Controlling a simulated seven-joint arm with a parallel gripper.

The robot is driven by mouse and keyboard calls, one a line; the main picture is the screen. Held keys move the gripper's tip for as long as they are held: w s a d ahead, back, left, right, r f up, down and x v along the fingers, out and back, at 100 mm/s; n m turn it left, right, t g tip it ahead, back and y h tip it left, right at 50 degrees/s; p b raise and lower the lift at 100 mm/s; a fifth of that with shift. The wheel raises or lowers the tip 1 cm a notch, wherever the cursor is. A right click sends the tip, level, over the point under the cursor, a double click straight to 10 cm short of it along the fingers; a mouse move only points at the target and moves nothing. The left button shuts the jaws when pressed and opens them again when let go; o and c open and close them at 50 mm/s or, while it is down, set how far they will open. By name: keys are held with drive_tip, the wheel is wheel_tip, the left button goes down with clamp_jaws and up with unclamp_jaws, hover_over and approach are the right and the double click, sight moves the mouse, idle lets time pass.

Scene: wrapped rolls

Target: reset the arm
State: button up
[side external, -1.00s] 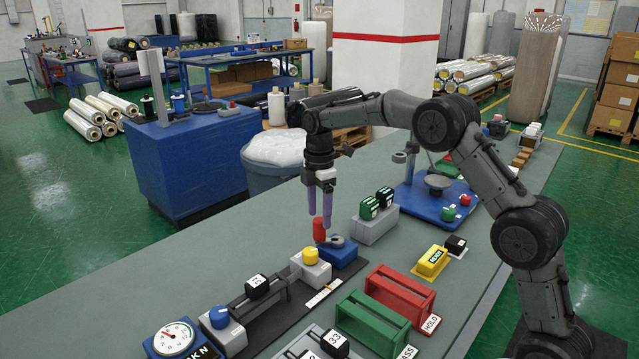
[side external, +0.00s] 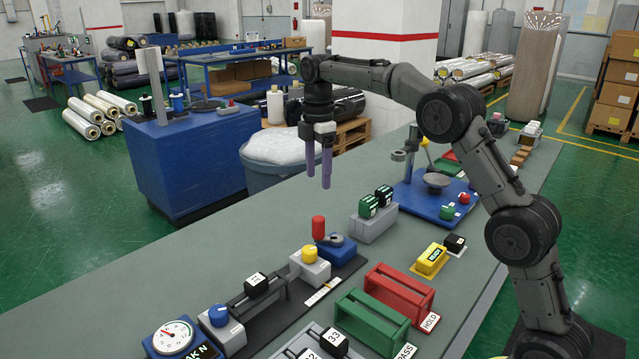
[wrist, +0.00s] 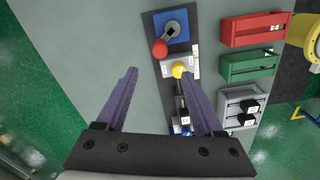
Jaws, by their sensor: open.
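My gripper (side external: 318,168) hangs above the grey bench with its purple fingers pointing down. It is empty and clear of everything. In the wrist view my gripper (wrist: 165,100) shows its two fingers spread apart. Below it is a blue block with a red-knobbed lever (side external: 318,228), the knob standing up. The lever's red knob also shows in the wrist view (wrist: 160,48). In front of it is a grey block with a yellow knob (side external: 309,253).
A red holder (side external: 400,292) and a green holder (side external: 372,322) stand on the bench's right side. A dial gauge (side external: 173,337) and blue knob (side external: 218,314) are at the front. A blue stand (side external: 410,200) is farther back. A white-filled bin (side external: 275,150) stands beyond the bench edge.

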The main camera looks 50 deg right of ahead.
drive_tip(key=s+a+r+t, duration=0.25)
drive_tip(key=s+r, duration=0.45)
drive_tip(key=r, duration=0.4)
drive_tip(key=s+a+r+m+t, duration=0.1)
drive_tip(key=s+a+r+m, duration=0.15)
drive_tip(key=s, duration=1.05)
drive_tip(key=s+a+f+m+t, duration=0.2)
drive_tip(key=s+f+m, duration=1)
drive_tip(key=s+f, duration=0.3)
drive_tip(key=shift+s, duration=0.25)
